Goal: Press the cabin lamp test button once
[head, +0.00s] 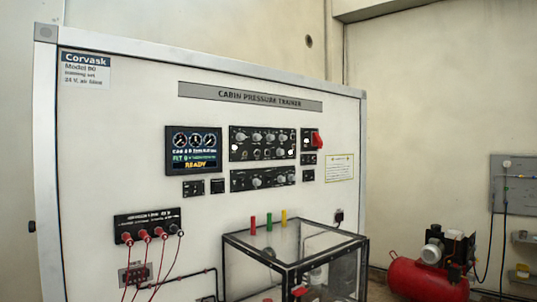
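The white trainer panel (110,150) stands upright, with a grey title strip (250,97) reading "CABIN PRESSURE TRAINER". A lit display (194,150) shows dials and "READY". Right of it is a black panel with knobs and lit white spots (264,144), with a second knob panel (262,179) below. Small dark modules sit under the display (193,188) and at the right (308,175). A red switch guard (317,139) is above the right ones. The labels are too small to read, so I cannot tell which control is the cabin lamp test button. My gripper is not in view.
A black-framed clear box (290,245) stands before the panel's lower right, with red, green and yellow upright pieces at its back edge. Red leads (140,265) hang from a socket block (148,226). A red compressor (425,275) stands at the right. The panel's upper front looks unobstructed.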

